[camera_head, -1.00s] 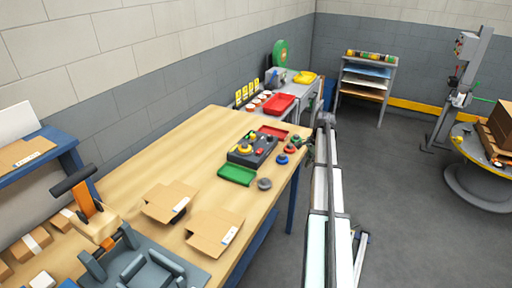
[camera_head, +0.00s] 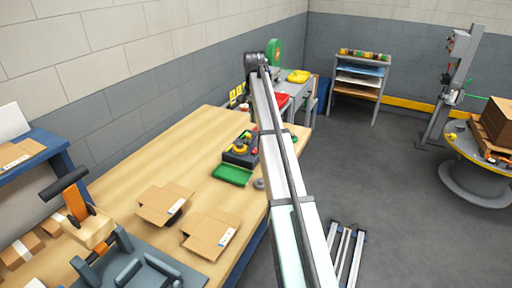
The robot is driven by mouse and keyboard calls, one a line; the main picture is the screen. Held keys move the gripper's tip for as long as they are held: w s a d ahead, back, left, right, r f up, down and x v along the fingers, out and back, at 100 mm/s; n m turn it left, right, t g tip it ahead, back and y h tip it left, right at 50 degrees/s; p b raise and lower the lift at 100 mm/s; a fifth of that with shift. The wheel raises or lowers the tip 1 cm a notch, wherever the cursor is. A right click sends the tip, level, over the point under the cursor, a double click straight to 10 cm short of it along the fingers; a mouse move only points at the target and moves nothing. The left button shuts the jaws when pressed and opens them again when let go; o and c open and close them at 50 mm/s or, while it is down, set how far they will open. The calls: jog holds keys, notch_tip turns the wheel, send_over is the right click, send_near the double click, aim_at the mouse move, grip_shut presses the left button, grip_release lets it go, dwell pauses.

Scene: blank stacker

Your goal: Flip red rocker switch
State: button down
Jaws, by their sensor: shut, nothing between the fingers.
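A dark control box (camera_head: 229,157) stands on the wooden workbench (camera_head: 140,188), with a yellow round control (camera_head: 238,149) and small red parts on its top. The red parts are too small to tell which is the rocker switch, and my arm covers the box's right side. My arm rises from the bottom of the view, past the box, to a dark joint at the top. My gripper is hidden, and I cannot see where it is relative to the switch.
A green tray (camera_head: 231,175) lies in front of the control box, with a grey knob (camera_head: 259,184) beside it. Two open cardboard boxes (camera_head: 165,203) (camera_head: 211,234) lie nearer on the bench. Behind stands a grey table with a red bin (camera_head: 282,101) and yellow tray (camera_head: 299,76).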

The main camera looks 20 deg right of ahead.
aim_at(256, 150)
jog(key=shift+f, duration=0.1)
notch_tip(256, 150, down, 14)
jog(key=p, duration=0.4)
dwell(0.4)
jog(key=shift+s+a+f+t+h+b, duration=0.2)
jog(key=shift+f+b, duration=0.15)
jog(key=shift+b, duration=0.15)
jog(key=shift+s+a+f+t+h+b, duration=0.1)
jog(key=shift+f+h+b, duration=0.15)
jog(key=shift+b, duration=0.2)
jog(key=shift+r, duration=0.25)
jog(key=shift+d+f, duration=0.1)
jog(key=shift+w, duration=0.1)
jog(key=shift+w+d+r+p, duration=0.25)
jog(key=shift+w+d+p, duration=0.05)
jog(key=shift+w+d, duration=0.3)
